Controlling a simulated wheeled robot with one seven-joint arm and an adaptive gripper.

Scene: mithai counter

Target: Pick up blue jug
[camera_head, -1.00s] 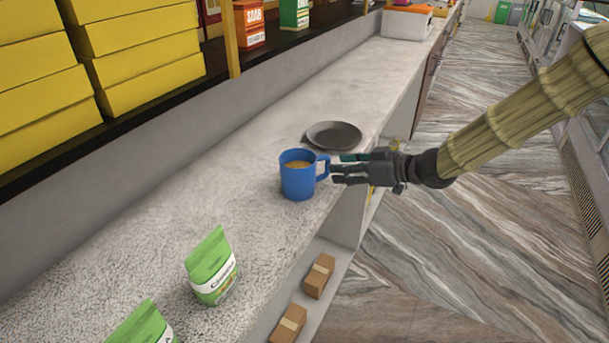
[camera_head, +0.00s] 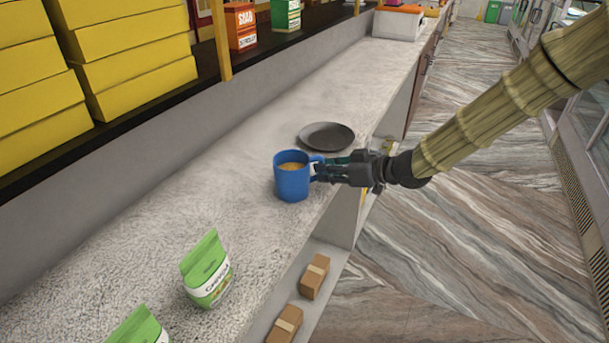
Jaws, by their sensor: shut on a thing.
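The blue jug (camera_head: 291,184) stands upright on the grey stone counter (camera_head: 200,220), near its right edge. It holds an orange-brown content, and its handle faces right. My gripper (camera_head: 318,170) comes in from the right and is shut on the jug's handle. The fingers hide most of the handle. The jug's base appears to rest on the counter.
A dark plate (camera_head: 327,135) lies just behind the jug and gripper. Green bags (camera_head: 206,270) stand at the front. Small brown boxes (camera_head: 314,277) sit on a lower shelf. Yellow boxes (camera_head: 135,60) fill the back-left shelf. The counter left of the jug is clear.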

